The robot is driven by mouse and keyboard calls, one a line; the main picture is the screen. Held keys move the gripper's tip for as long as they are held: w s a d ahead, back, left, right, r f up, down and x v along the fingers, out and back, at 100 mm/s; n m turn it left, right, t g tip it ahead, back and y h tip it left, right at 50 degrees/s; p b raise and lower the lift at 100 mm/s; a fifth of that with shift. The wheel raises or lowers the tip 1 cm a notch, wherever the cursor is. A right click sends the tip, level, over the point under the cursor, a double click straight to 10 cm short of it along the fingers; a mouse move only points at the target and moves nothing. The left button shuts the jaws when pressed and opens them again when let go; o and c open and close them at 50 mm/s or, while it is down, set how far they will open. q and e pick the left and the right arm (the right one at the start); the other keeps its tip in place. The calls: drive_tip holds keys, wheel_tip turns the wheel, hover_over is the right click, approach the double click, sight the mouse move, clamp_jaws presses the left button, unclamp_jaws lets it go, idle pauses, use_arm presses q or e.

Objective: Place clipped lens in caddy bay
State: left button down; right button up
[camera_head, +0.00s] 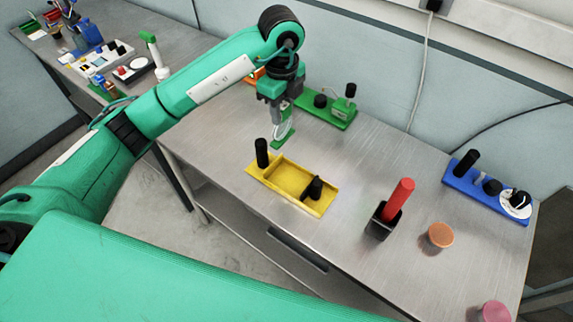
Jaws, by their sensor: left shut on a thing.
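My left gripper (281,130) points down over the steel table and is shut on a small piece with a pale, clear-looking part and a green part (286,140), apparently the clipped lens. The fingers and arm partly hide it, and I cannot tell whether it touches the table. The yellow caddy (275,181) lies in front of and below the gripper in the picture. It has a shallow open bay, a black post (262,152) at its left end and a short black knob (315,187) toward its right end. My right gripper is not in view.
A green block (339,122) with black knobs stands just behind the gripper. A red-handled tool (400,198) stands in a black holder, beside an orange round piece (440,235) and a pink one (495,311). A blue block (463,187) lies far right.

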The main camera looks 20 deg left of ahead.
use_arm(q)
wheel_tip(320, 180, down, 5)
drive_tip(key=shift+a+f, duration=0.1)
wheel_tip(320, 180, down, 13)
drive_tip(key=p, duration=0.2)
drive_tip(key=shift+p, duration=0.35)
drive_tip(key=c, duration=1)
unclamp_jaws()
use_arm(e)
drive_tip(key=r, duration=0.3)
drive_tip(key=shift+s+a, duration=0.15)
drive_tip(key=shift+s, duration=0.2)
